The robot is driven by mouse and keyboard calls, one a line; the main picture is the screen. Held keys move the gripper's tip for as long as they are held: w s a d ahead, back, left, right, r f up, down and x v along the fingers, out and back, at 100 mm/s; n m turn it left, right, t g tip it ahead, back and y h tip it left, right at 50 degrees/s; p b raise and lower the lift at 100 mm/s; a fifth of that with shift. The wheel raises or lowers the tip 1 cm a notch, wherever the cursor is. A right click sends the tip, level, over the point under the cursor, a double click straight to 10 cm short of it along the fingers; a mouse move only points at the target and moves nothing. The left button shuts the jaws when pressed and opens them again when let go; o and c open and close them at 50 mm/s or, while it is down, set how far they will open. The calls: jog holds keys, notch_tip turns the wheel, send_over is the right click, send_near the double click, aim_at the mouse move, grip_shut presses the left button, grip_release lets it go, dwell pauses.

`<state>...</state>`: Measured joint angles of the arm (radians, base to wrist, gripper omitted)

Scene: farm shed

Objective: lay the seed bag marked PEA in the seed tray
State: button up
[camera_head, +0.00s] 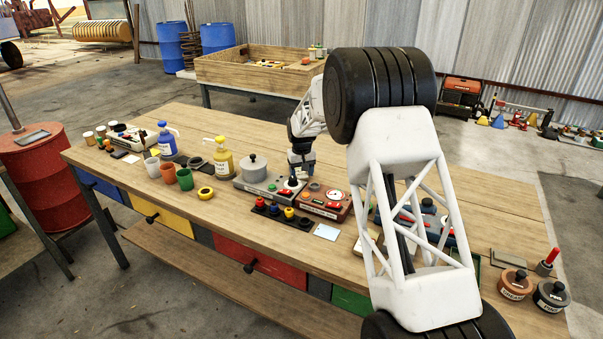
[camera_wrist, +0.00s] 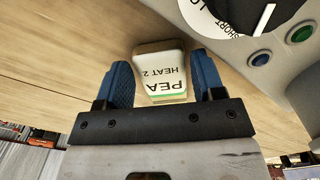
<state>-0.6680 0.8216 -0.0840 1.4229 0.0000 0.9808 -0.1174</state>
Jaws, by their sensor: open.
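The PEA seed bag (camera_wrist: 165,85) is a small cream packet with a green band, its printing upside down in the wrist view. It lies between the two blue fingers of my gripper (camera_wrist: 161,66), which is open, with gaps showing on both sides of the bag. In the head view my gripper (camera_head: 301,168) is low over the bench, behind the dial boxes; I cannot make out the bag there. I cannot pick out the seed tray with certainty. A green-edged container (camera_head: 469,268) is partly hidden behind my arm.
A grey dial box (camera_wrist: 262,55) is close beside my right finger in the wrist view. The wooden bench (camera_head: 125,200) also bears a red-brown meter box (camera_head: 325,200), a yellow bottle (camera_head: 223,158), cups and round pots. Bare wood lies along its back edge.

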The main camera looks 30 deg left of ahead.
aim_at(301, 174)
notch_tip(301, 174, up, 12)
dwell(0.7)
jog(key=shift+r, duration=0.1)
dwell(0.4)
dwell(0.4)
